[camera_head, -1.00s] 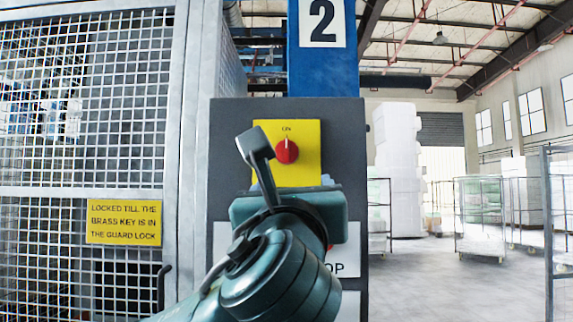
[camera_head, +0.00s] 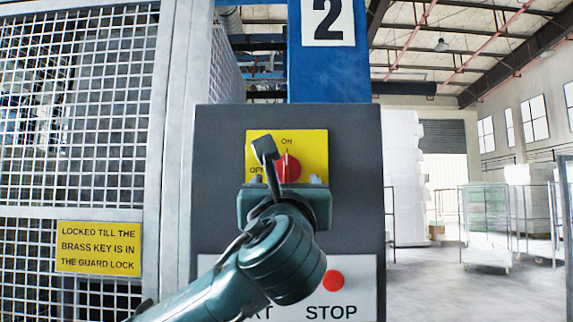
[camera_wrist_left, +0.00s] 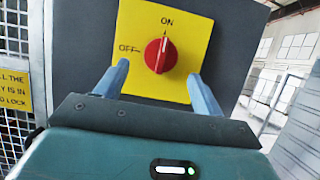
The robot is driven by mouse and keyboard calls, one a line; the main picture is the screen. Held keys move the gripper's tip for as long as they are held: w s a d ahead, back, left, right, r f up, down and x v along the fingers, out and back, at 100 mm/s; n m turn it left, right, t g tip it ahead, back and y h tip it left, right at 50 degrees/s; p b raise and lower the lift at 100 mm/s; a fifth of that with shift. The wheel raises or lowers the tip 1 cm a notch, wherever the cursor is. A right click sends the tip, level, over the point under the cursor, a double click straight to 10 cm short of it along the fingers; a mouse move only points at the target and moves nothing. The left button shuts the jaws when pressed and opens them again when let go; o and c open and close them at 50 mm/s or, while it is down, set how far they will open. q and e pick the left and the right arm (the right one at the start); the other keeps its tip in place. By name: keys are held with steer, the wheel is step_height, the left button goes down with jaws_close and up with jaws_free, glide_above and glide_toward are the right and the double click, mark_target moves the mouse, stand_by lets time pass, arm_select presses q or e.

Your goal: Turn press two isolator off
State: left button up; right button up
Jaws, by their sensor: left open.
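The press two isolator is a red rotary knob (camera_head: 291,170) on a yellow plate (camera_head: 318,148), on a dark grey panel under a blue column marked 2. In the left wrist view the red knob (camera_wrist_left: 160,55) has its white pointer line towards ON, with OFF marked to the left. My left gripper (camera_wrist_left: 161,80) is open, one finger low on each side of the knob, not closed on it. In the head view my left gripper (camera_head: 293,182) and wrist cover the plate's lower part. My right gripper is not in view.
Below the isolator is a white plate (camera_head: 355,290) with a red button (camera_head: 333,281) above STOP, partly hidden by my arm. A mesh guard with a yellow sign (camera_head: 99,248) stands at left. Open floor (camera_head: 480,295) and wheeled cages lie at right.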

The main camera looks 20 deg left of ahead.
mark_target(286, 175)
arm_select(q)
steer(key=p+x, duration=0.1)
steer(key=x, duration=0.2)
steer(key=shift+w+r, duration=0.25)
steer(key=shift+w, duration=0.05)
steer(key=shift+w+a, duration=0.15)
steer(key=shift+w, duration=0.25)
steer(key=c, duration=1)
